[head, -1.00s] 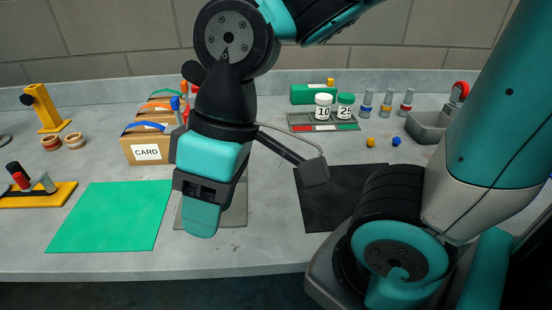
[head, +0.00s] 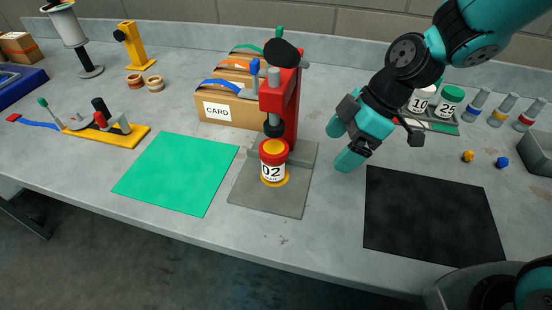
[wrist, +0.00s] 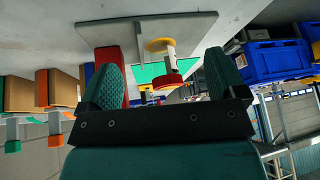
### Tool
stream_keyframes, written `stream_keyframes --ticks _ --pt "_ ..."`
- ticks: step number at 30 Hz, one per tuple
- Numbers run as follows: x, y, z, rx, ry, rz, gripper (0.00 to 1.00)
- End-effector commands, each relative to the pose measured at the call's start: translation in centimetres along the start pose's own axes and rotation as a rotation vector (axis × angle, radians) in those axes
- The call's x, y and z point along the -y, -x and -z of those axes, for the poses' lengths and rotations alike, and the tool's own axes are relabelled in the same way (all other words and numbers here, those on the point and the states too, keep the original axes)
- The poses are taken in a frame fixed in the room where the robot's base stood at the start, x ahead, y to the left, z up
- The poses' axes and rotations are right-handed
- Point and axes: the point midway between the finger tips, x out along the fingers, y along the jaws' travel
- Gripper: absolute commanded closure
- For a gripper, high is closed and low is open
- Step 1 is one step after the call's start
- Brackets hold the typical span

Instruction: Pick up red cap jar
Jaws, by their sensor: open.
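The red cap jar (head: 272,161) stands upright on a yellow ring on the grey base plate (head: 262,200) of a red press, its white label reading 02. The red cap has a yellow top, with the dark press head just above it. My gripper (head: 343,142) is open and empty, to the right of the jar and the press, apart from both, fingers toward them. In the wrist view, the scene is upside down and the jar (wrist: 169,64) shows between the two teal fingers (wrist: 163,68), beyond their tips.
The red press column (head: 291,108) rises just behind the jar. A green mat (head: 178,173) lies left and a black mat (head: 432,215) right, both bare. Cardboard boxes (head: 228,110) stand behind the press. A white jar (head: 419,101) and a green-capped jar (head: 447,103) stand at the back right.

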Motion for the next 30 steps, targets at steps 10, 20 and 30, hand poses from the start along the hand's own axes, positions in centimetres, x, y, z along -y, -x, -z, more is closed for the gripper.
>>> stream_keyframes --ticks 10,20,30 --pt "-1.8 -3.3 0.8 -0.024 0.160 -0.001 0.10" --pt "-1.3 -5.4 4.3 -0.024 0.154 -0.004 0.10" --pt "-0.5 -7.7 8.8 -0.024 0.157 -0.001 0.10"
